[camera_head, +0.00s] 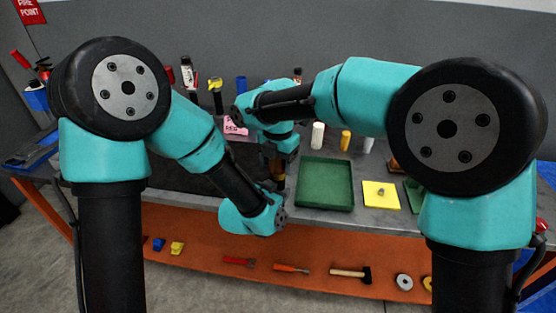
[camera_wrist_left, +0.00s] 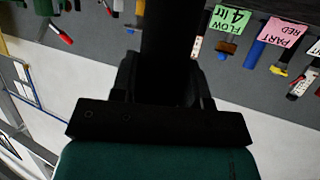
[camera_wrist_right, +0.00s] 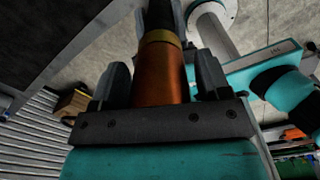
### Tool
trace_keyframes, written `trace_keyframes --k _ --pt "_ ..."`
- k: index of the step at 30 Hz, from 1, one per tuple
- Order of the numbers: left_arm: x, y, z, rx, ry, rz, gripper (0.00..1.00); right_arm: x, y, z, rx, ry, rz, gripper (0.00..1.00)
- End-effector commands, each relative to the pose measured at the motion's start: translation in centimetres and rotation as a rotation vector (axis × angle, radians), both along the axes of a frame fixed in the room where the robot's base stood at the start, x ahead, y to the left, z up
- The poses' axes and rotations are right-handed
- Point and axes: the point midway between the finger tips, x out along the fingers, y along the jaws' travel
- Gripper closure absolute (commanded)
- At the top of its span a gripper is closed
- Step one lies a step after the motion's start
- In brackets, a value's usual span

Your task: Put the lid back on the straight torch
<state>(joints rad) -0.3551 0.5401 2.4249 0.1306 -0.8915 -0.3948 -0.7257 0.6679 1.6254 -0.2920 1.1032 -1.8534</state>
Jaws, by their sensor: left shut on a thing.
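A copper-coloured cylinder (camera_wrist_right: 160,75) with a brass ring and a black section beyond it lies between the fingers of my right gripper (camera_wrist_right: 160,85), which looks shut on it. In the head view the cylinder (camera_head: 278,167) is small, below my right gripper (camera_head: 279,150) and above the bench front. My left gripper (camera_wrist_left: 163,85) is shut on a black cylinder (camera_wrist_left: 170,40). In the head view my left gripper (camera_head: 271,184) is largely hidden by its own wrist. I cannot tell which part is the lid, or whether the black and copper parts touch.
A green tray (camera_head: 325,205) and a yellow pad (camera_head: 381,195) lie right of the grippers on the grey bench. A pink label (camera_head: 236,126) is at the back. Tools lie on the orange lower shelf (camera_head: 310,260).

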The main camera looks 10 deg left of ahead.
Motion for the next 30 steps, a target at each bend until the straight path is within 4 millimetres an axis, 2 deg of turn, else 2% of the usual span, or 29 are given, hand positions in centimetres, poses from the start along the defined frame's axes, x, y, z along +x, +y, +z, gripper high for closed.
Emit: trace_keyframes --k 2,14,15,23,30 --pt "0.05 -0.01 0.1 -0.001 -0.003 0.0 1.0 0.0 0.01 0.01 0.0 0.0 0.0 0.37" --pt "0.05 -0.01 0.1 -0.001 -0.003 0.0 1.0 0.0 0.01 0.03 0.0 0.0 0.0 0.76" --pt "0.05 -0.01 0.1 -0.001 -0.003 0.0 1.0 -0.01 0.01 0.03 0.0 0.0 0.0 0.49" --pt "0.05 -0.01 0.1 -0.001 -0.003 0.0 1.0 -0.01 0.01 0.03 0.0 0.0 0.0 0.24" --pt "0.05 -0.01 0.1 -0.001 -0.003 0.0 1.0 0.0 0.01 0.1 0.0 0.0 0.0 0.24"
